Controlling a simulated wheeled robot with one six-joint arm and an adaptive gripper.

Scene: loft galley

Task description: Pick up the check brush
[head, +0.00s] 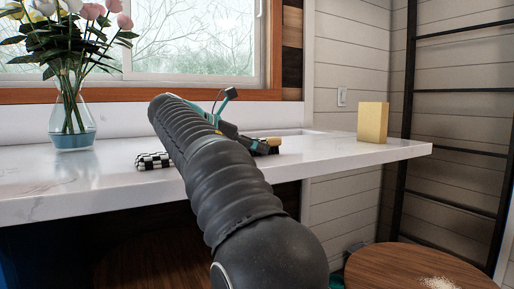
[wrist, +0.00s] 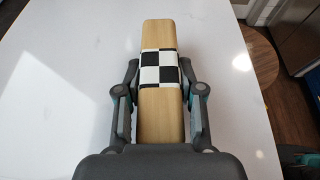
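The check brush (wrist: 162,110) is a pale wooden bar with a black-and-white checked band around its middle. In the wrist view it lies lengthwise over the white counter, between the two fingers of my gripper (wrist: 160,68). The fingers stand apart, one along each side of it, and look open with narrow gaps. Its near end is hidden by my gripper's body. In the head view my gripper (head: 252,145) is low at the counter top, partly behind my arm, with a tan wooden end (head: 272,140) showing beside it.
A black-and-white checked item (head: 152,160) lies on the white counter (head: 340,152), left of my arm. A glass vase of flowers (head: 74,112) stands further left. A yellow block (head: 372,123) stands at the right. A round wooden stool (head: 400,265) is below the counter's right end.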

